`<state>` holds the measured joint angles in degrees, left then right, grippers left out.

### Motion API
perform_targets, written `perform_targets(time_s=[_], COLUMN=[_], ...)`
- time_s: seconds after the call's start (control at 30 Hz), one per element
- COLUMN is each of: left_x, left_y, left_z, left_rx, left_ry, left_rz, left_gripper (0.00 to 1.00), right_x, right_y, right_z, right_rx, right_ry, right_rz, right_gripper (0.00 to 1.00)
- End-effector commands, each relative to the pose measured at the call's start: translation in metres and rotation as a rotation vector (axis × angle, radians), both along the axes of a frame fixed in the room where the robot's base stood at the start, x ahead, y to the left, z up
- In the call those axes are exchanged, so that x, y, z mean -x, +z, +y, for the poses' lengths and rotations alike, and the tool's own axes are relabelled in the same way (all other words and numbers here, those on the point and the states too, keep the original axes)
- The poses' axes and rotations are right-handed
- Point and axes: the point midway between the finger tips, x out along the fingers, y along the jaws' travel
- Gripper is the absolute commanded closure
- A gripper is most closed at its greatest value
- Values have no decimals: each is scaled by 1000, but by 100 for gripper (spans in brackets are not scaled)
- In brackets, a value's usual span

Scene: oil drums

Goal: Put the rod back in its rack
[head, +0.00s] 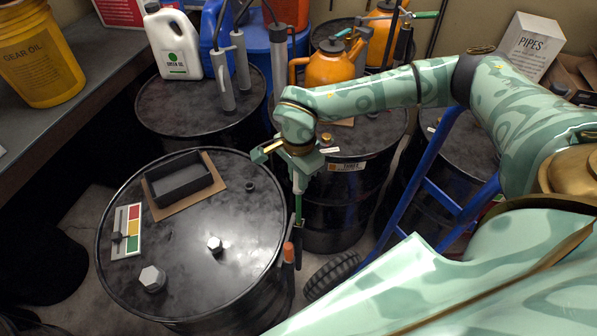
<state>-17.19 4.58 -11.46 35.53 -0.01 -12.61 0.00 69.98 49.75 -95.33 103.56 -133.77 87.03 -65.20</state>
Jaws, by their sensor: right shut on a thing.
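My right gripper (299,186) is over the right rim of the near black drum (225,275), pointing down. It is shut on a thin dark rod (298,214), which hangs roughly upright below it beside the drum. The fingers cover the rod's upper part. Just below the rod's lower end, an orange-tipped piece (289,252) and a small dark holder stand against the drum's side; this may be the rack. I cannot tell whether the rod touches it. My left gripper is out of view.
A black tray (180,182) on cardboard, a coloured chart (127,230) and hex caps (152,279) lie on the near drum. Other drums stand behind, with orange cans (331,68) and pumps. A blue hand truck (418,190) stands to the right.

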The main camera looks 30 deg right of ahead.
Motion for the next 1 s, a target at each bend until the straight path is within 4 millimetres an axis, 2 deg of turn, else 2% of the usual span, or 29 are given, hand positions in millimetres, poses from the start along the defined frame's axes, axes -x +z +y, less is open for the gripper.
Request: perform_targets(time_s=[0.03,0.53,1.0], left_x=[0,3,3], left_y=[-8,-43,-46], left_z=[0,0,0], left_rx=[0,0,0], left_ry=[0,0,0], left_rz=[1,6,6], left_gripper=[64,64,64], right_x=[0,0,0], right_y=[-10,-69,-74], right_z=[0,0,0], right_rx=[0,1,0], right_ry=[0,-1,0], right_rz=[1,0,-1], right_gripper=[100,100,100])
